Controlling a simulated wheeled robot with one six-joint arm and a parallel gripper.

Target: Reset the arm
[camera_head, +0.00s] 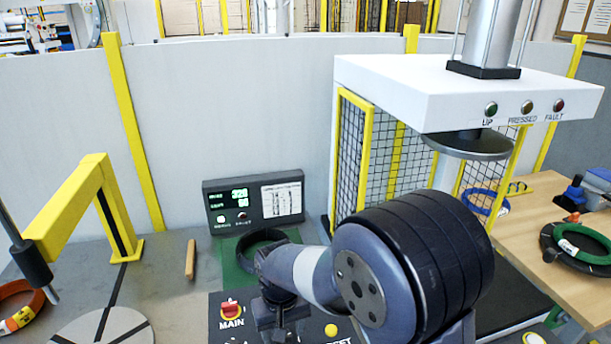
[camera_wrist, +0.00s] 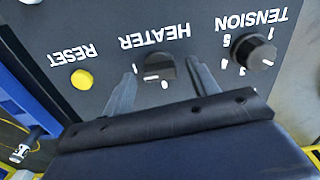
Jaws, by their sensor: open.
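My gripper (camera_wrist: 164,70) is open over the control panel (camera_wrist: 100,20), its two fingers on either side of the black HEATER knob (camera_wrist: 160,72) in the wrist view. I cannot tell whether the fingers touch the knob. Its pointer is near the 0 mark. In the head view my gripper (camera_head: 278,326) hangs low over the panel, and my arm hides part of it. The yellow RESET button (camera_wrist: 81,79) and the TENSION knob (camera_wrist: 252,52) flank the HEATER knob.
A red MAIN switch (camera_head: 231,311) is left of my gripper. A display box (camera_head: 254,203) and a dark coil (camera_head: 262,246) stand behind. A press (camera_head: 460,90) rises at right, beside a wooden table (camera_head: 570,290) with a green-and-black coil (camera_head: 580,246). A yellow post (camera_head: 95,195) stands left.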

